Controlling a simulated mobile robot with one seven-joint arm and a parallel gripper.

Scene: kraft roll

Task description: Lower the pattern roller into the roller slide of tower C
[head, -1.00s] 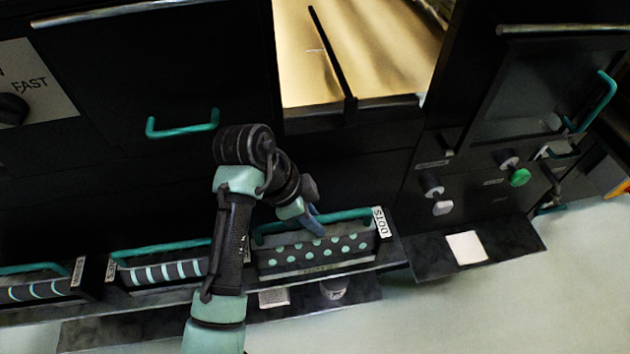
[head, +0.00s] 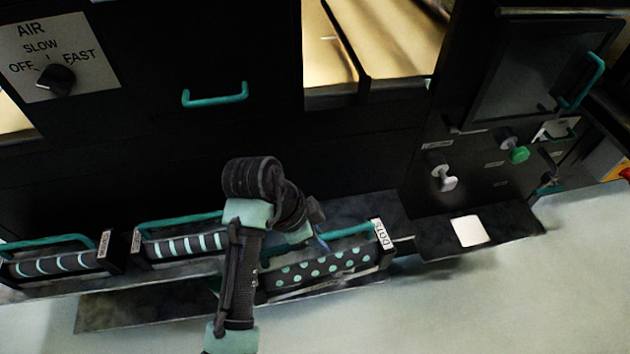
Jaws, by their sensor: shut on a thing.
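The pattern roller, a dark cylinder with mint dots (head: 318,270), sits in a dark cassette marked DOTS on its end plate, with a teal bar handle (head: 352,229) on top. My gripper (head: 316,240) is shut on this handle; its fingers are small and partly hidden by my wrist. The cassette is slightly tilted, its right end higher in the picture. Bare shelf (head: 372,206) shows behind it, and it appears out in front of its place. I cannot make out tower C or its roller slide by any label.
Two striped rollers (head: 185,245) (head: 60,264) in similar cassettes stand in a row to the left. A dark machine front rises behind, with a teal handle (head: 215,96) and an AIR knob (head: 56,80). White and green knobs (head: 516,152) are at right, above a ledge with a white card (head: 468,231).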

